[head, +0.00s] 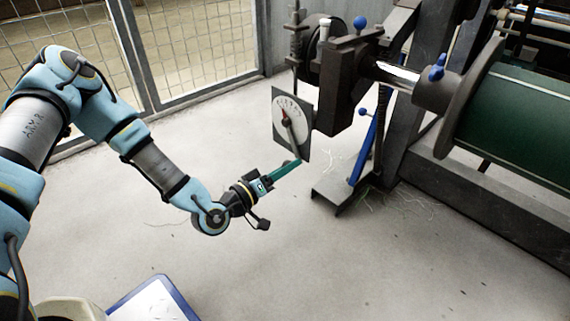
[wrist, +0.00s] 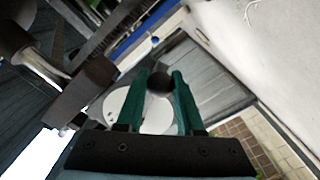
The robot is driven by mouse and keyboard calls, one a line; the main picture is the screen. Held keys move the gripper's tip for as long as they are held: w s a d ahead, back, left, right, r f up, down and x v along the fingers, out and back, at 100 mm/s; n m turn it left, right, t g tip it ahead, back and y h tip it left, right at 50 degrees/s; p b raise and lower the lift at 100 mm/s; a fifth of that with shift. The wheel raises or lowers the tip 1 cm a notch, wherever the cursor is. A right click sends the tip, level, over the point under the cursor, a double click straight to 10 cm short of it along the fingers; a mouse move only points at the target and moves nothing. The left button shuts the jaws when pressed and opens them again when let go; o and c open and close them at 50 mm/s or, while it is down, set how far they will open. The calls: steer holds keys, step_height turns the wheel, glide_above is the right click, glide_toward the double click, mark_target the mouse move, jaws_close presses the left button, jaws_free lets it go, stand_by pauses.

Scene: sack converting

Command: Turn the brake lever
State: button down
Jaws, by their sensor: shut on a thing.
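The brake lever shows in the wrist view as a dark round knob (wrist: 159,83) between my two green fingers, in front of a white dial. My gripper (head: 296,163) is shut on this knob; it also shows in the wrist view (wrist: 160,75). In the head view the dial plate (head: 278,132) is a dark square with a white scale face and a reddish pointer. My fingertips are at its lower right edge there, and the knob cannot be made out.
The brake housing (head: 340,92) and shaft stand right of the plate, beside a large green roll (head: 515,115). A blue-handled rod (head: 363,150) rises from a floor bracket close to my gripper. A mesh fence (head: 190,45) stands behind. The floor in front is mostly clear.

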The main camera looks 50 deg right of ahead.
stand_by(0.3)
steer(key=c, duration=0.5)
jaws_free()
steer(key=shift+c, duration=0.2)
steer(key=a+p, duration=0.3)
steer(key=a, duration=0.8)
steer(key=shift+w, duration=0.25)
